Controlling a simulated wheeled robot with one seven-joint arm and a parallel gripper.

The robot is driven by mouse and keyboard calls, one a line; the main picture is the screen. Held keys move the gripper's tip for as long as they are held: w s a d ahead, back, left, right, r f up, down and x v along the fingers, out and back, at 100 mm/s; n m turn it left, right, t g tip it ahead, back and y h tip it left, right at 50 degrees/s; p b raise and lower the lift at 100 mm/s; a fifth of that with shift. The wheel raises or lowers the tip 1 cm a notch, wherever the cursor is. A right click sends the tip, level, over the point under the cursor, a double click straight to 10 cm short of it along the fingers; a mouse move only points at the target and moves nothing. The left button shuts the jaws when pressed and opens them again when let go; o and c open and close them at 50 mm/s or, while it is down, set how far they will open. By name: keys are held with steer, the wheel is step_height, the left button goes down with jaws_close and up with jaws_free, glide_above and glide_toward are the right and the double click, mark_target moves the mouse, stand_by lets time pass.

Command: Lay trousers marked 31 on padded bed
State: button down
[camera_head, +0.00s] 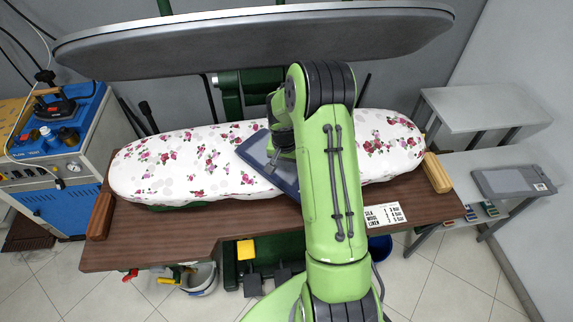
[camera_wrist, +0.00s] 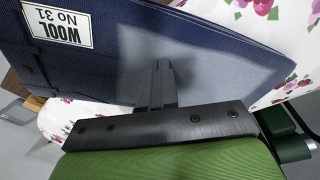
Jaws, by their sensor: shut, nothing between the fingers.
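The trousers (camera_head: 254,150) are a folded dark blue garment lying at a slant across the middle of the padded bed (camera_head: 150,172), partly hidden by my arm. In the wrist view the trousers (camera_wrist: 105,75) show a white tag (camera_wrist: 57,24) reading "WOOL No 31", upside down. The bed has a white cover with pink flowers, which also shows in the wrist view (camera_wrist: 290,92). My gripper (camera_wrist: 158,72) is shut and empty, its fingertips over the blue cloth. I cannot tell whether they touch it. In the head view my gripper (camera_head: 273,165) is over the trousers, its tips unclear.
A grey upper press plate (camera_head: 250,42) hangs above the back of the bed. A brown wooden table (camera_head: 150,237) surrounds it, with a printed card (camera_head: 385,215) at right. An iron (camera_head: 52,106) stands on the blue machine at left. Grey shelves (camera_head: 480,110) stand at right.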

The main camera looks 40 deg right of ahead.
steer(key=shift+a, duration=0.1)
steer(key=s+a+b, duration=0.2)
steer(key=s+a, duration=0.6)
steer(key=shift+a+r+b, duration=0.15)
steer(key=shift+a+b, duration=0.15)
steer(key=shift+b, duration=0.1)
steer(key=shift+w, duration=0.1)
step_height(320, 180, up, 8)
steer(key=a+f+n+t, duration=0.1)
steer(key=a+n, duration=0.1)
steer(key=s+a+r+n+t+b, duration=0.1)
steer(key=s+a+r+n, duration=0.2)
steer(key=s+r, duration=0.3)
steer(key=s+a+r+n+t+y+b, duration=0.1)
steer(key=s+a+r+n+t, duration=0.1)
steer(key=s+a+r+n, duration=0.2)
steer(key=s+r, duration=0.3)
steer(key=s, duration=0.3)
steer(key=shift+s+a+n, duration=0.25)
steer(key=shift+a+n, duration=0.05)
steer(key=shift+n, duration=0.1)
